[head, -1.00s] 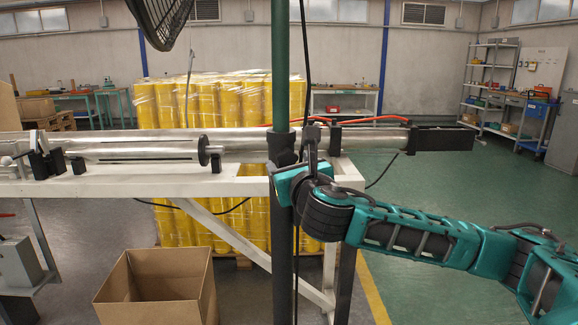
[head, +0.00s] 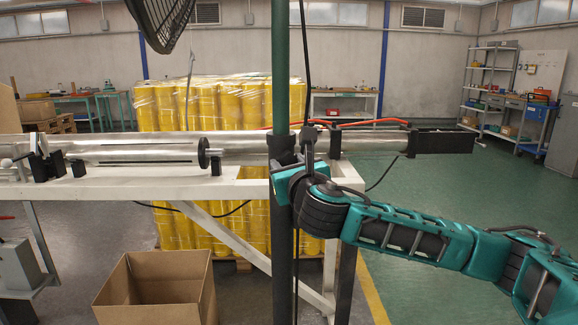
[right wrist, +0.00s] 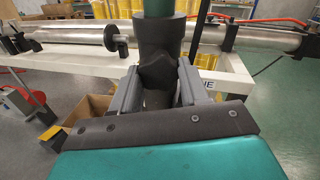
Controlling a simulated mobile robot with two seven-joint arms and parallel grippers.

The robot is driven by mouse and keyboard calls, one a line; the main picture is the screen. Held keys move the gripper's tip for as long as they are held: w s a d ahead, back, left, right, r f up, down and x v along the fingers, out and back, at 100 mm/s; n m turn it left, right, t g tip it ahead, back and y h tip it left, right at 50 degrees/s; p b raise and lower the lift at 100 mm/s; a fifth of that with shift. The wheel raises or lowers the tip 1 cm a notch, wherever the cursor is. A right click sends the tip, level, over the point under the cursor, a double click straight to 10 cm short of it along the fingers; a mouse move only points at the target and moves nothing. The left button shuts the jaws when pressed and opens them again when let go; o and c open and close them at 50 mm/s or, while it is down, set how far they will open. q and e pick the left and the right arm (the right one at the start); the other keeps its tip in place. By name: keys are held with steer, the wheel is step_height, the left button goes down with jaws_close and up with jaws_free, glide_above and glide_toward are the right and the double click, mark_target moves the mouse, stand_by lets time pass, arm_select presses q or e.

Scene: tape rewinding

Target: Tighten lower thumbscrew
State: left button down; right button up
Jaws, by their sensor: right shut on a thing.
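The lower thumbscrew (right wrist: 157,72) is a dark lobed knob on the front of a dark collar (right wrist: 165,32). In the head view, the collar (head: 283,146) joins the green upper tube to the dark lower post. My right gripper (right wrist: 156,84) has a grey finger on each side of the knob and is shut on it. In the head view, my right gripper (head: 285,178) is just below the collar, its fingers mostly hidden by the wrist. My left gripper is not in view.
A metal shaft (head: 235,148) runs behind the post above a white frame (head: 130,188). An open cardboard box (head: 155,290) stands on the floor at lower left. A fan (head: 160,18) hangs at top left. Wrapped yellow rolls (head: 210,105) stand behind. The floor at right is clear.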

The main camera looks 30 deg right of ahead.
steer(key=shift+c, duration=0.6)
